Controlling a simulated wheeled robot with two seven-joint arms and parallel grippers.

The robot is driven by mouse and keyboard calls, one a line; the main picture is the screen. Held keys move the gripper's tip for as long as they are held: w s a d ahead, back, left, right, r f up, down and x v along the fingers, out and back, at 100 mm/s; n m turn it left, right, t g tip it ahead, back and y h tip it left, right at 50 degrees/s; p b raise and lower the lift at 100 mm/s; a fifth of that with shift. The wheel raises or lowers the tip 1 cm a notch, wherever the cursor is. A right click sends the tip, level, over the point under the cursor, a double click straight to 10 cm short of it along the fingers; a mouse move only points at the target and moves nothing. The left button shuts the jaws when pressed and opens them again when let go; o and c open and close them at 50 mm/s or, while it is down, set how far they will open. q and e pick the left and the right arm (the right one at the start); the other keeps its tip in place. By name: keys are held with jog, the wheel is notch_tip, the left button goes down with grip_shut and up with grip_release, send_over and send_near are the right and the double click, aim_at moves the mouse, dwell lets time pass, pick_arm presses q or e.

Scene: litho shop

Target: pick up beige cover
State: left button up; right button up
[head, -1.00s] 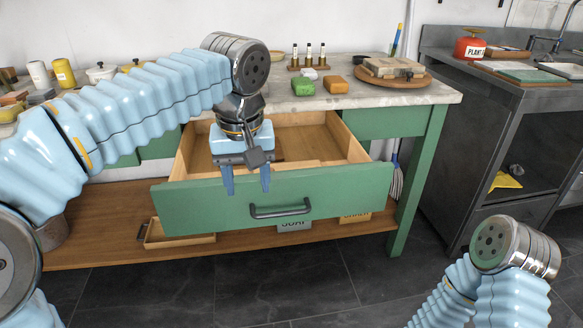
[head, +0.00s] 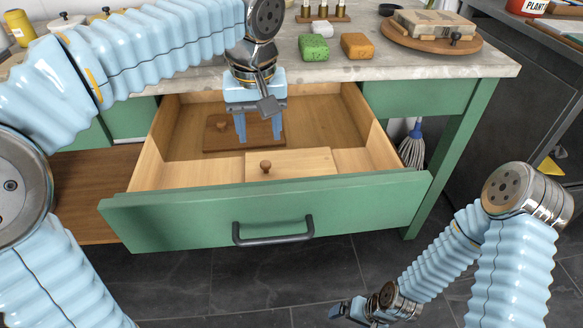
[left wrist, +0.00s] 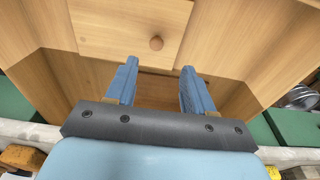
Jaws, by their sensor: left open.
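The beige cover (head: 312,160) is a flat pale wooden panel with a round brown knob (head: 265,167). It lies in the front part of the open drawer. It also shows at the top of the left wrist view (left wrist: 110,28), with its knob ahead of the fingers. My left gripper (head: 258,140) is open and empty. It points down over the drawer, behind the beige cover and in front of a darker brown cover (head: 215,142), which it partly hides. My right gripper (head: 346,312) is low at the bottom of the head view, away from the drawer; its jaws are unclear.
The green-fronted drawer (head: 180,222) stands pulled out, its wooden walls around the covers. The worktop (head: 370,75) above holds a green sponge (head: 314,48), an orange sponge (head: 356,46) and a round board (head: 400,38). A mop (head: 412,145) stands right of the drawer.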

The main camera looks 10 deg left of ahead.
aim_at(265, 163)
pick_arm(q)
jog(key=f, duration=0.3)
jog(key=w+f, duration=0.1)
jog(key=f, duration=0.5)
jog(key=shift+w+d+b, duration=0.1)
jog(key=shift+w+b, duration=0.1)
jog(key=shift+b, duration=0.1)
jog(key=shift+c, duration=0.2)
grip_shut()
